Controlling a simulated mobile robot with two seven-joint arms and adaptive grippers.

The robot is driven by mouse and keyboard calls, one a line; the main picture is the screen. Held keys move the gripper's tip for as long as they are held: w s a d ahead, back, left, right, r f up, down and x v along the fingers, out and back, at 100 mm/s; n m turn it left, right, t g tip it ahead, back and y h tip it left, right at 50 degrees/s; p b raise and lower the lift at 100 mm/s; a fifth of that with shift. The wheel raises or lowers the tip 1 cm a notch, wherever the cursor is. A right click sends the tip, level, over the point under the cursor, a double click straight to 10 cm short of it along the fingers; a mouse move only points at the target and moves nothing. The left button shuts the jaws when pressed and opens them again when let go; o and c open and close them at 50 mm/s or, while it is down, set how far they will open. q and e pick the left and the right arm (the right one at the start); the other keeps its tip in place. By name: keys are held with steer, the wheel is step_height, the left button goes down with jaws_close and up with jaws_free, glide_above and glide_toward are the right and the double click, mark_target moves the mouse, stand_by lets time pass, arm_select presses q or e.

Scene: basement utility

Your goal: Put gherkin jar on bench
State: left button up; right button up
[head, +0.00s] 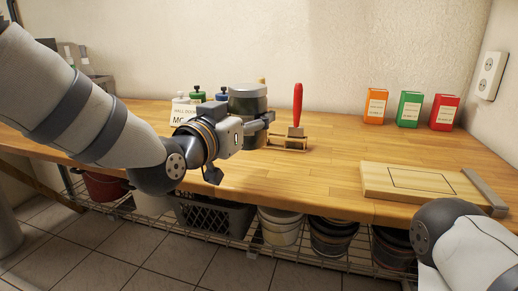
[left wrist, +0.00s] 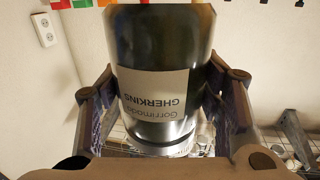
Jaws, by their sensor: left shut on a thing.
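A red-handled tool (head: 297,104) stands in a wooden holder just right of the jar. Orange (head: 375,106), green (head: 409,110) and red (head: 443,112) boxes stand at the back right. A wooden board (head: 415,183) lies at the front right.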

arm_select(q)
steer(key=w+f, duration=0.1)
steer(key=f, duration=0.1)
steer(key=w+f, duration=0.1)
steer(key=w, duration=0.1)
steer(key=w+f+b, duration=0.1)
steer(key=f, duration=0.1)
steer(key=shift+w+d+f, duration=0.35)
steer(key=f, duration=0.3)
steer(key=shift+w+f, duration=0.3)
steer(key=shift+r, duration=0.15)
arm_select(e)
steer(key=shift+s+f+g, duration=0.6)
steer(key=shift+s+f, duration=0.6)
steer(key=shift+s, duration=0.05)
arm_select(q)
steer(key=shift+f, duration=0.2)
steer(key=o, duration=1.6)
steer(key=shift+c, duration=0.2)
steer(key=shift+s, duration=0.1)
